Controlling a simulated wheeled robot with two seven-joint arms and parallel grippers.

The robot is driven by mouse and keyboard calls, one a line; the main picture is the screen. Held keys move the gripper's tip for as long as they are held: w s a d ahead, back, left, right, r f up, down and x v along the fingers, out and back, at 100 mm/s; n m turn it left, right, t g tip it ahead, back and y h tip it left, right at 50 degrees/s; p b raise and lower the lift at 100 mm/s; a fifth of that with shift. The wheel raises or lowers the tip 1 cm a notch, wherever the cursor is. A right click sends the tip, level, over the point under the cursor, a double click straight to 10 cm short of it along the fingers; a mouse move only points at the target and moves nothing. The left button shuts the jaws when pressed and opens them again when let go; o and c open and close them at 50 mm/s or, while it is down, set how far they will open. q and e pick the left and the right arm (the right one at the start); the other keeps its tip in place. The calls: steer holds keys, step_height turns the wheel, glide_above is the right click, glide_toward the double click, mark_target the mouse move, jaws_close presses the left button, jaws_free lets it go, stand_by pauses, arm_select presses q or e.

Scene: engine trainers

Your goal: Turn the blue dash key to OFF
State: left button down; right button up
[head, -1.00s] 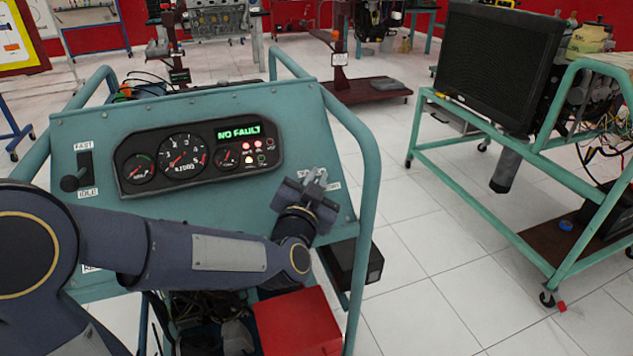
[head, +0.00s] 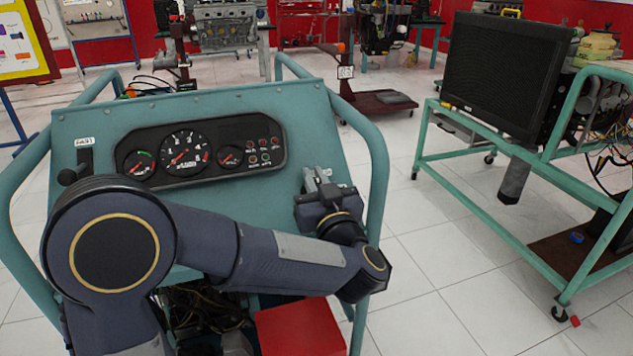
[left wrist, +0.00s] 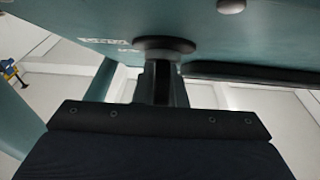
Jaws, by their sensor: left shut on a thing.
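The teal dash panel (head: 290,120) stands in front of me and carries a black gauge cluster (head: 200,152). The cluster's display is dark. My left gripper (head: 318,178) is at the right side of the panel. In the left wrist view its fingers (left wrist: 160,84) point at a dark round switch base (left wrist: 165,45) on the panel, right up against it. The fingers are shut on the key, which they hide. I see no blue of it, and its exact angle cannot be told. My right gripper is not in view.
A throttle lever (head: 72,174) sits at the panel's left edge. Teal tube rails (head: 372,150) flank the panel, the right one close to my left gripper. A red box (head: 300,328) is below. A radiator stand (head: 480,185) is at the right, with clear floor between.

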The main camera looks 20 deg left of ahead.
arm_select(q)
steer(key=shift+n+g+y, duration=0.3)
steer(key=shift+n, duration=0.1)
steer(key=c, duration=1.5)
jaws_free()
steer(key=shift+s, duration=0.1)
steer(key=v, duration=0.7)
steer(key=shift+s+d+f, duration=0.1)
steer(key=shift+s+d, duration=0.1)
steer(key=shift+s, duration=0.05)
